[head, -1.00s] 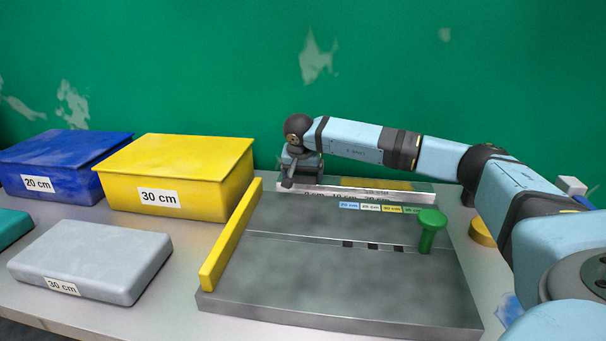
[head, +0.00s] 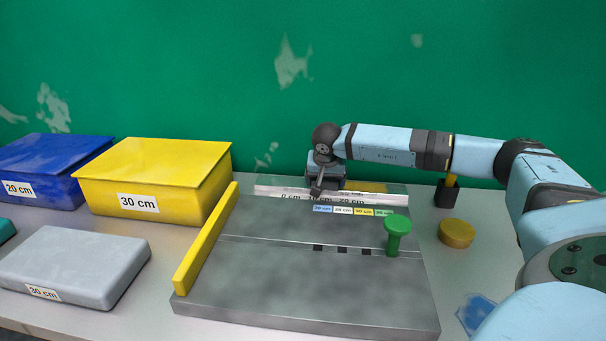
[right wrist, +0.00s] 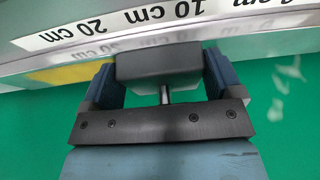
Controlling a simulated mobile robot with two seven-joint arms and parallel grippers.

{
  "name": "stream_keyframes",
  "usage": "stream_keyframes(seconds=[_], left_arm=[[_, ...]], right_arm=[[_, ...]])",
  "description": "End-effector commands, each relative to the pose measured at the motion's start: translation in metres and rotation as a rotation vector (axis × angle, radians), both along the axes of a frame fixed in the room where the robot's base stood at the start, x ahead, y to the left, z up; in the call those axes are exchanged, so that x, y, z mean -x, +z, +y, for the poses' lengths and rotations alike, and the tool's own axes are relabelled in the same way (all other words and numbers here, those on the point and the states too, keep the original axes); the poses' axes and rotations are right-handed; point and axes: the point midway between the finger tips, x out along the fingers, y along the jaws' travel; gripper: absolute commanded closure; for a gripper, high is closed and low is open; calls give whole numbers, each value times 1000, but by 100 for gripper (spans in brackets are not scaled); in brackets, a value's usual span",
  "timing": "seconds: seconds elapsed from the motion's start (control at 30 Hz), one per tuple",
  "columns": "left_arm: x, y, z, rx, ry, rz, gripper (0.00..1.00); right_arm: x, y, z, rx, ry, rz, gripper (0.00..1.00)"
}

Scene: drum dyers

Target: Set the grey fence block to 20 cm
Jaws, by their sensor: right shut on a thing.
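The grey fence block (right wrist: 158,64) sits between the blue fingers of my right gripper (right wrist: 160,85) in the right wrist view, where the scale reads upside down. My right gripper (head: 325,190) is shut on it at the white scale strip (head: 372,200) along the back of the grey board. In the head view the gripper stands at the 10 cm mark, left of the 20 cm mark, and hides most of the block. The block's exact reading cannot be told. My left gripper is not in view.
The grey board (head: 300,290) carries a green knob (head: 397,232) and a yellow side bar (head: 207,240). At left are a yellow 30 cm box (head: 150,180), a blue 20 cm box (head: 45,165) and a grey slab (head: 75,260). A yellow disc (head: 457,233) lies right of the board.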

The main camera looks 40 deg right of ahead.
Motion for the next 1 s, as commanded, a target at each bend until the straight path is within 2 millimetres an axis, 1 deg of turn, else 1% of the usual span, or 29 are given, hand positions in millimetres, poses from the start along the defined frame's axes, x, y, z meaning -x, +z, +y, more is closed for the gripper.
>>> stream_keyframes(seconds=[0.03,0.2,0.37,0.67,0.7,0.73,0.77,1.0], left_arm=[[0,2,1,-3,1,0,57],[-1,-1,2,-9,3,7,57],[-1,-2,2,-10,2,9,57],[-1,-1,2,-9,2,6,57],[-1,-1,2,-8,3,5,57],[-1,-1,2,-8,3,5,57],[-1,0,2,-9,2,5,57],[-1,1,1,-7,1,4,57]], right_arm=[[18,-5,-16,17,-15,34,57],[35,-6,-29,16,-15,34,57],[41,-7,-35,15,-14,32,57],[41,-7,-36,16,-15,31,57],[41,-7,-36,16,-15,31,12],[41,-7,-36,16,-15,31,6],[41,-7,-36,16,-16,30,0],[41,-2,-35,16,-16,27,0]])
